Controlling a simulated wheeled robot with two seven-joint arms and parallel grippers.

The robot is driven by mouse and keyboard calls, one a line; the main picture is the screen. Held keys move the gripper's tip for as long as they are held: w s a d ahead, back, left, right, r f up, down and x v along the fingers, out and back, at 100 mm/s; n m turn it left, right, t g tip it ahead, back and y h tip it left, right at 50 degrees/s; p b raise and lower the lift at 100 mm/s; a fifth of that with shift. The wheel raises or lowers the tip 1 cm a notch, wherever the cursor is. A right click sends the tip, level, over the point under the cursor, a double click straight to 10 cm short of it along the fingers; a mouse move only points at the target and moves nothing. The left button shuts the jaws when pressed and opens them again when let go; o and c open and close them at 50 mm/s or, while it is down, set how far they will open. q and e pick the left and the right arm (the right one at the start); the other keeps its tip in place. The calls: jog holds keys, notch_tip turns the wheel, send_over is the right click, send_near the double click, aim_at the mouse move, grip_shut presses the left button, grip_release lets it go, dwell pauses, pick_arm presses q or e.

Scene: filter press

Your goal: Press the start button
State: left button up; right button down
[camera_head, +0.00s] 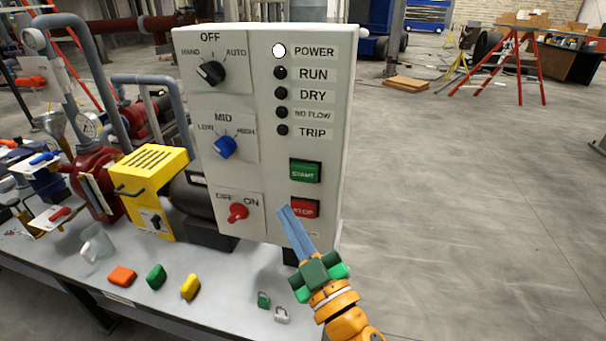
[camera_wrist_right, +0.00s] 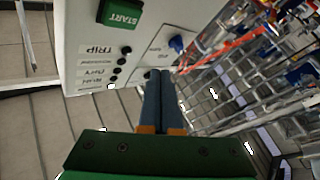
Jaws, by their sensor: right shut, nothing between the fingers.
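The green START button (camera_head: 305,171) is on the right side of a light grey control panel (camera_head: 250,165), above a red STOP button (camera_head: 305,208). The START button also shows at the upper left of the right wrist view (camera_wrist_right: 122,14), partly cut off by the frame's top edge. My right gripper (camera_head: 284,210) is shut and empty. In the head view its blue-grey fingertips overlap the panel just left of the STOP button, below the START button. I cannot tell whether the tips touch the panel. The right wrist view shows the fingers side by side (camera_wrist_right: 160,75). My left gripper is not in view.
The panel has a lit POWER lamp (camera_head: 279,51), a black selector knob (camera_head: 211,72), a blue knob (camera_head: 224,147) and a red knob (camera_head: 238,212). A yellow machine (camera_head: 152,190) stands left on the bench (camera_head: 225,290).

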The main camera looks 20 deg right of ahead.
aim_at(297, 173)
jog(key=w+d, duration=0.4)
jog(key=w, duration=0.3)
jog(key=shift+d, duration=0.4)
dwell(1.6)
jog(key=shift+w+d, duration=0.2)
jog(key=shift+w, duration=0.15)
jog(key=shift+w+d+r, duration=0.1)
jog(key=shift+w+d, duration=0.3)
jog(key=shift+w, duration=0.05)
dwell(0.9)
jog(key=shift+a, duration=0.1)
jog(key=shift+s+a, duration=0.5)
jog(key=shift+s, duration=0.25)
jog(key=shift+s, duration=0.1)
